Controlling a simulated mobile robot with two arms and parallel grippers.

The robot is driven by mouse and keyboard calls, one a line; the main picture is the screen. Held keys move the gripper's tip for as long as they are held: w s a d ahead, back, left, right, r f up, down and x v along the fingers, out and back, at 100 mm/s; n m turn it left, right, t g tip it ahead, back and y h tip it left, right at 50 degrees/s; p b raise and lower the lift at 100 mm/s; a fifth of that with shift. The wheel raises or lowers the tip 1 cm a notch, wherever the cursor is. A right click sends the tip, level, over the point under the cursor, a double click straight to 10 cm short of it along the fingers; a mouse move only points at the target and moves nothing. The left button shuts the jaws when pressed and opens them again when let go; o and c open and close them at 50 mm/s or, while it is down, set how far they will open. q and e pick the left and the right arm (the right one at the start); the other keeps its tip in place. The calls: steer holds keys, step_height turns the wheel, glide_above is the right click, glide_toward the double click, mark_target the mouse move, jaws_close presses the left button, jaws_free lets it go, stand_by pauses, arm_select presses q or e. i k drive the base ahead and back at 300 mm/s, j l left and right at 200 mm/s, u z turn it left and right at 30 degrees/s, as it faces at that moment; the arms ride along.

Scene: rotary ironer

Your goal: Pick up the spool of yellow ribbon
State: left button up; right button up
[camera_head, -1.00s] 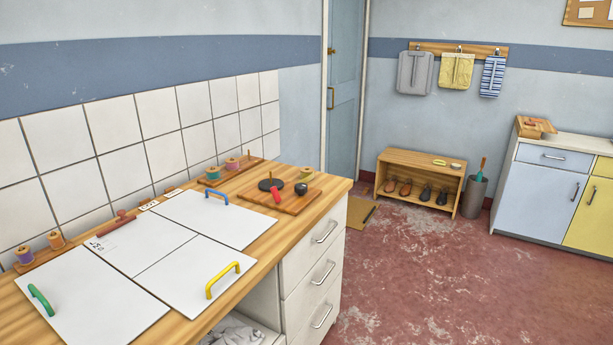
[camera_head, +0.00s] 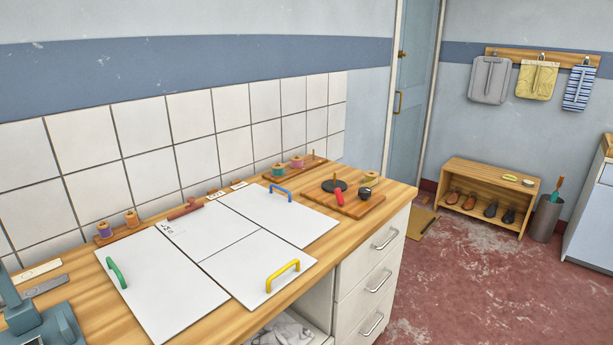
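Neither of my grippers is in view.
The counter (camera_head: 405,190) holds white panels (camera_head: 165,290) with green, blue and yellow handles. Purple (camera_head: 104,229), orange (camera_head: 131,218), green (camera_head: 277,169) and pink (camera_head: 297,162) spools stand along the tiled wall. A blue-grey device (camera_head: 35,325) is at lower left. Red floor (camera_head: 455,285) is open at right.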

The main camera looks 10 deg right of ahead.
mark_target(370, 178)
steer(key=i+l+u, duration=0.15)
steer(key=l+u, duration=1.2)
steer(key=l, duration=0.15)
